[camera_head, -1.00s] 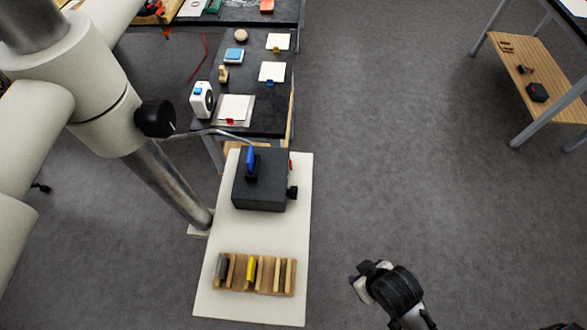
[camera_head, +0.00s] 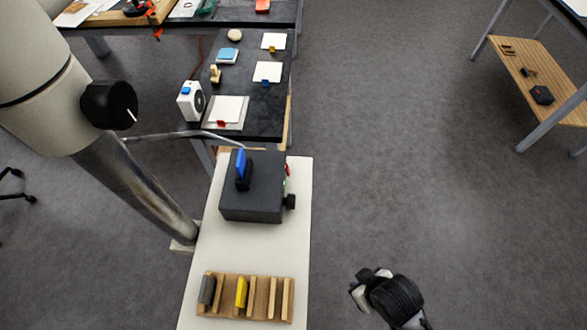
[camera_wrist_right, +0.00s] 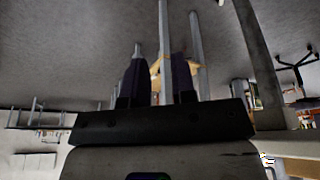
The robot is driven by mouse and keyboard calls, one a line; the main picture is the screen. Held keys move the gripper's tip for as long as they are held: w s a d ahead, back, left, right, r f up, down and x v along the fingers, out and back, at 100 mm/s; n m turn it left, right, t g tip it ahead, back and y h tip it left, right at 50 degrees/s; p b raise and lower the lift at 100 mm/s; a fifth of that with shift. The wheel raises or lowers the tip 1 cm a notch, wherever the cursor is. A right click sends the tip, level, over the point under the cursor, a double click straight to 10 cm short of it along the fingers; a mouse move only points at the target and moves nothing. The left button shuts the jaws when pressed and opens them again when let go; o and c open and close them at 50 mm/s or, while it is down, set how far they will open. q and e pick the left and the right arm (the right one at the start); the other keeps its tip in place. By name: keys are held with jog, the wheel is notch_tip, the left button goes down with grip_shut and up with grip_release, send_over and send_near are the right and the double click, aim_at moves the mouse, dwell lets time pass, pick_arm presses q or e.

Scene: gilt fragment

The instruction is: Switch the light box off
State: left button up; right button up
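A dark box (camera_head: 254,200), which I take to be the light box, stands on a pale board (camera_head: 287,246). A blue lever (camera_head: 241,165) rises from its top and a black knob (camera_head: 289,202) sticks out on its right side. Small red and green parts (camera_head: 287,178) show above the knob; their switch position is too small to tell. My right gripper (camera_head: 368,287) is to the right of the board and apart from the box. In the right wrist view its two dark fingers (camera_wrist_right: 159,80) stand apart with nothing held. My left gripper is not in view.
A grey metal post (camera_head: 140,190) and a thin curved rod (camera_head: 170,135) stand left of the box. A wooden rack (camera_head: 255,297) with grey and yellow pieces lies in front. A black table (camera_head: 262,118) with small items is behind.

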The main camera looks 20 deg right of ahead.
jog(key=w+r, duration=0.1)
jog(key=w, duration=0.1)
jog(key=w+d+r+t+p, duration=0.1)
jog(key=w+r, duration=0.1)
jog(key=w+r+t, duration=0.1)
jog(key=w+r, duration=0.1)
jog(key=shift+w+d+r, duration=0.1)
jog(key=shift+w+d, duration=0.1)
jog(key=shift+w, duration=0.1)
grip_shut()
jog(key=w+d+r+m+y+p, duration=0.1)
jog(key=w+d+r+m+y, duration=0.2)
jog(key=w+y, duration=0.4)
jog(key=w+d+r+m+t+y+p, duration=0.1)
jog(key=w+d+r+m+y+p, duration=0.1)
jog(key=w+d+r+m+y, duration=0.2)
jog(key=w+r+y, duration=0.1)
jog(key=w+y, duration=0.2)
jog(key=w, duration=0.3)
jog(key=shift+w+t, duration=0.15)
jog(key=shift+t, duration=0.15)
jog(key=shift+r, duration=0.1)
